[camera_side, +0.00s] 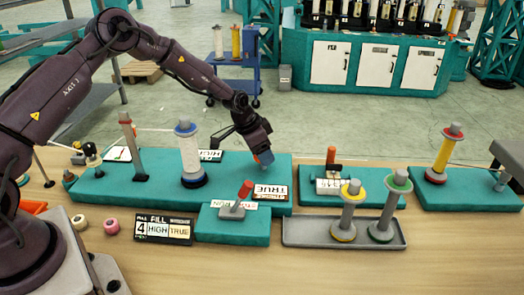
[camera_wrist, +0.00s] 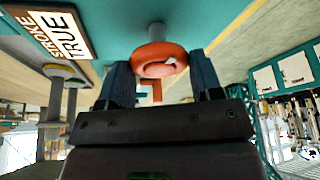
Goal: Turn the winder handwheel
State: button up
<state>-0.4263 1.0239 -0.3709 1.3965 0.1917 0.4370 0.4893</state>
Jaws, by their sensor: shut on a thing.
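My gripper (camera_side: 262,160) is low over the right part of the long teal winder base (camera_side: 125,190). In the wrist view my gripper (camera_wrist: 162,82) has its two dark blue fingers on either side of an orange-red rounded part (camera_wrist: 158,58), which I take as the handwheel or its knob. It sits on a short grey shaft (camera_wrist: 155,32) by the teal surface. The fingers are shut on it. In the side view it is mostly hidden by the fingers. A spool with white winding and a blue top (camera_side: 189,155) stands upright on the base, left of my gripper.
A STROKE TRUE sign (camera_wrist: 50,30) lies close beside the gripper. A red-handled lever (camera_side: 240,197) stands on a teal block in front. A grey tray (camera_side: 340,232) holds two upright spools, yellow and green. A yellow spool (camera_side: 443,155) stands at the right. Bare table shows in front.

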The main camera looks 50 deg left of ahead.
jog(key=o, duration=0.9)
jog(key=v, duration=0.5)
jog(key=shift+r, duration=0.15)
notch_tip(320, 180, up, 7)
